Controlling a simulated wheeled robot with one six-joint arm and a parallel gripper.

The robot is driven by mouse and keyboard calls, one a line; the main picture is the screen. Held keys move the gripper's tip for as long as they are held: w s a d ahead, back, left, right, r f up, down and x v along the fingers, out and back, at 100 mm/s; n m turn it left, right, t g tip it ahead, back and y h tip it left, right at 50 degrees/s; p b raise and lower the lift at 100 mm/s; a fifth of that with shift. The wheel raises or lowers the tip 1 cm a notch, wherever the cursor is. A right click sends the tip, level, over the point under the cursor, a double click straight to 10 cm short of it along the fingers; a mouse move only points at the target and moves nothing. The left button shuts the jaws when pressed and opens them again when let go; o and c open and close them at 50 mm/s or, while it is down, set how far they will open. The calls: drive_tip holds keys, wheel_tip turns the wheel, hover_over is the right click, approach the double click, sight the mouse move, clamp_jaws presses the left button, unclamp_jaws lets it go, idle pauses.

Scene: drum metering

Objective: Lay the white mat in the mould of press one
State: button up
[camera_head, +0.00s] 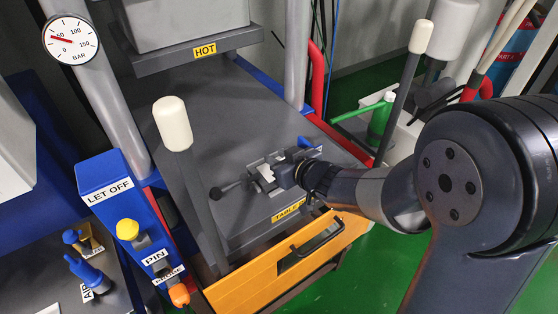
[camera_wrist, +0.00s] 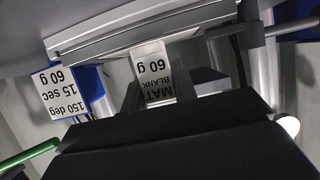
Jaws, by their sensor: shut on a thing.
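My gripper (camera_head: 278,172) is over the grey press table (camera_head: 215,110), near its front edge. In the wrist view its two dark fingers stand either side of a white piece (camera_wrist: 152,68) printed "MAT BLANK 60 g", and my gripper is shut on it. This appears to be the white mat; in the head view a small white patch (camera_head: 265,173) shows at the fingertips. Beside it is grey metalwork with a rod ending in a black ball (camera_head: 215,193). I cannot tell which part is the mould, or whether the mat touches anything.
A grey block marked "HOT" (camera_head: 205,50) hangs above the table. An orange drawer front (camera_head: 280,268) juts below the table. A blue "LET OFF" post (camera_head: 110,185) with knobs is left. The table's middle is clear.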

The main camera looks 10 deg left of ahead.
drive_tip(key=o, duration=1)
drive_tip(key=shift+f, duration=0.1)
drive_tip(key=shift+r, duration=0.3)
drive_tip(key=p+v, duration=0.2)
drive_tip(key=v, duration=1)
drive_tip(key=shift+p, duration=0.35)
drive_tip(key=shift+f, duration=0.1)
